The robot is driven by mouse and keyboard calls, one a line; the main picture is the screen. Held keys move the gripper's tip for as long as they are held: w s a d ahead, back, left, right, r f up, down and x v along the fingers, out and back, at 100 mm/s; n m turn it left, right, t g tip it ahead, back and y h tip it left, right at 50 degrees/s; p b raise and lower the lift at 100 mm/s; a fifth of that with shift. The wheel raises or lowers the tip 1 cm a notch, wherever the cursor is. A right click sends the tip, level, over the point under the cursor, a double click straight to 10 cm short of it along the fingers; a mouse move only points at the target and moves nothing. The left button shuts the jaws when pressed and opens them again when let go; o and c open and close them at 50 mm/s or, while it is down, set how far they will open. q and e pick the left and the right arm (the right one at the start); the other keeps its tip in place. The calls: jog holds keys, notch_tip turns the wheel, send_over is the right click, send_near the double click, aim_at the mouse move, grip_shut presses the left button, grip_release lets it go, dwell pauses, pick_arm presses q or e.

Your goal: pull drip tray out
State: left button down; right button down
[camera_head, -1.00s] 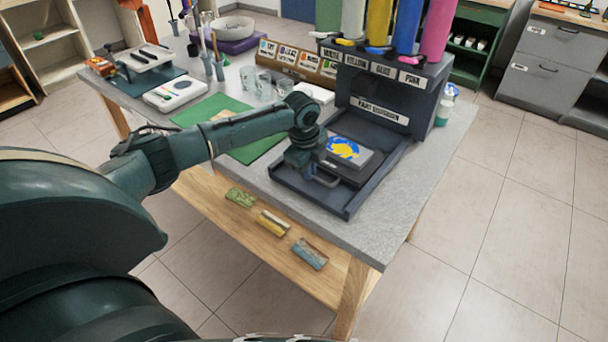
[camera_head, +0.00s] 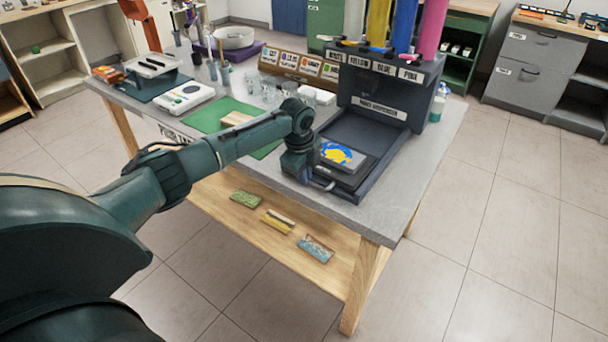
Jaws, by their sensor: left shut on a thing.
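The paint dispenser (camera_head: 374,112) stands on the grey worktable, with a dark raised-edge base in front of its upright panel. The drip tray (camera_head: 357,173) is a dark slab with a blue and yellow paint patch on top. It lies at the front of that base, with a gap between it and the dispenser's back panel. Its pale handle (camera_head: 324,187) shows at the base's front edge. My left gripper (camera_head: 306,180) is at the handle, shut on it; the fingertips are mostly hidden by the wrist. My right gripper is not in view.
Coloured paint cylinders (camera_head: 404,25) stand above the dispenser. Left of it are a green mat (camera_head: 213,115), clear cups (camera_head: 268,90) and a white scale (camera_head: 187,98). A wooden lower shelf (camera_head: 225,190) holds several small items. Floor to the right is clear.

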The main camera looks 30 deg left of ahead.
pick_arm(q)
jog(key=shift+w+r, duration=0.1)
jog(key=c, duration=1.5)
grip_release()
jog(key=r, duration=0.4)
jog(key=s+r, duration=0.1)
jog(key=r, duration=0.3)
jog(key=s+r, duration=0.1)
jog(key=r, duration=0.4)
jog(key=shift+s+a, duration=0.1)
jog(key=shift+s, duration=0.15)
jog(key=shift+f, duration=0.1)
